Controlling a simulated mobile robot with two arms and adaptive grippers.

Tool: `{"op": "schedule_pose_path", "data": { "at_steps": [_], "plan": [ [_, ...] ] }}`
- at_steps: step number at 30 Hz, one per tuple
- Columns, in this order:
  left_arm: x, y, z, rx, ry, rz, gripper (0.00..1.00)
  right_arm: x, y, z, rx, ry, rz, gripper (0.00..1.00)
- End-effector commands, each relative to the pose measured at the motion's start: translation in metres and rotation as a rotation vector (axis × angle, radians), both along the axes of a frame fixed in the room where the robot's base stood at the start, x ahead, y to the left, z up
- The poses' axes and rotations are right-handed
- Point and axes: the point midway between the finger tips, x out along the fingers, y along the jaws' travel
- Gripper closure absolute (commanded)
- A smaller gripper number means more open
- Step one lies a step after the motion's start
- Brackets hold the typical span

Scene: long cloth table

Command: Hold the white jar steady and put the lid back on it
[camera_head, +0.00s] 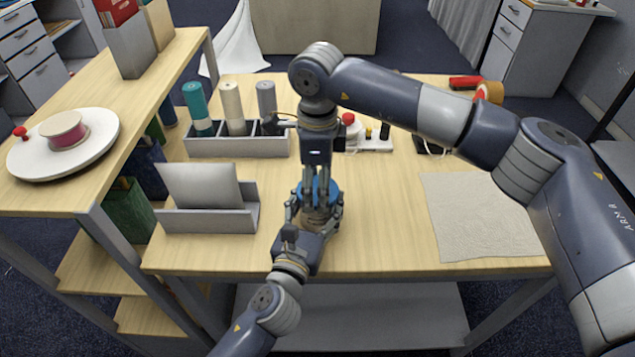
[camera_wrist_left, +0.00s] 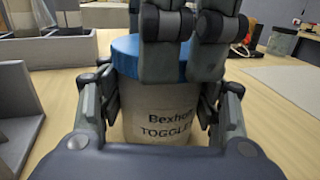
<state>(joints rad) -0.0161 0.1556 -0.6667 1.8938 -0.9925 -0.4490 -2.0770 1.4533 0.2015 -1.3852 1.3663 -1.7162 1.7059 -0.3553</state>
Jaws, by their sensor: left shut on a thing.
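The white jar (camera_wrist_left: 158,112), with dark lettering on its front, stands upright on the table between the fingers of my left gripper (camera_head: 314,213). The left gripper is shut on the jar from both sides. The blue lid (camera_wrist_left: 125,58) is at the jar's mouth and looks level. It also shows in the head view (camera_head: 333,190). I cannot tell whether it is fully seated. My right gripper (camera_head: 319,182) points down from above, with its fingers at the lid. They hide part of the lid in the left wrist view, and I cannot tell whether they grip it.
A grey tray with several rolls (camera_head: 232,146) stands behind on the left, and a grey holder with a panel (camera_head: 215,218) is nearer. A pale cloth (camera_head: 478,215) lies on the right. A shelf with a white turntable (camera_head: 30,160) borders the left side. The front middle is clear.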

Motion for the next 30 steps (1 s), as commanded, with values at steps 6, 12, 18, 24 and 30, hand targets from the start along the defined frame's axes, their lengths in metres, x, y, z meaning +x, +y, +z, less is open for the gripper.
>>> {"op": "schedule_pose_path", "data": {
  "at_steps": [6,12,18,24,30],
  "plan": [
    [0.0006,0.0009,0.0008,0.001,-0.001,0.003,1.00,0.0008,-0.0004,-0.0002,0.000,0.000,-0.369,0.59],
    [0.0009,0.0016,0.0005,0.001,0.000,0.005,1.00,0.0003,-0.0003,-0.0004,-0.001,0.001,-0.669,0.61],
    [0.0009,0.0015,0.0005,0.001,0.000,0.005,1.00,0.0003,-0.0002,-0.0004,-0.002,0.001,-0.814,0.61],
    [0.0009,0.0014,0.0006,0.001,0.000,0.005,1.00,0.0004,-0.0001,-0.0004,-0.002,0.001,-0.827,0.61],
    [0.0008,0.0011,0.0006,0.001,0.000,0.004,1.00,0.0004,0.0000,-0.0003,-0.002,0.001,-0.825,0.12]
  ]
}}
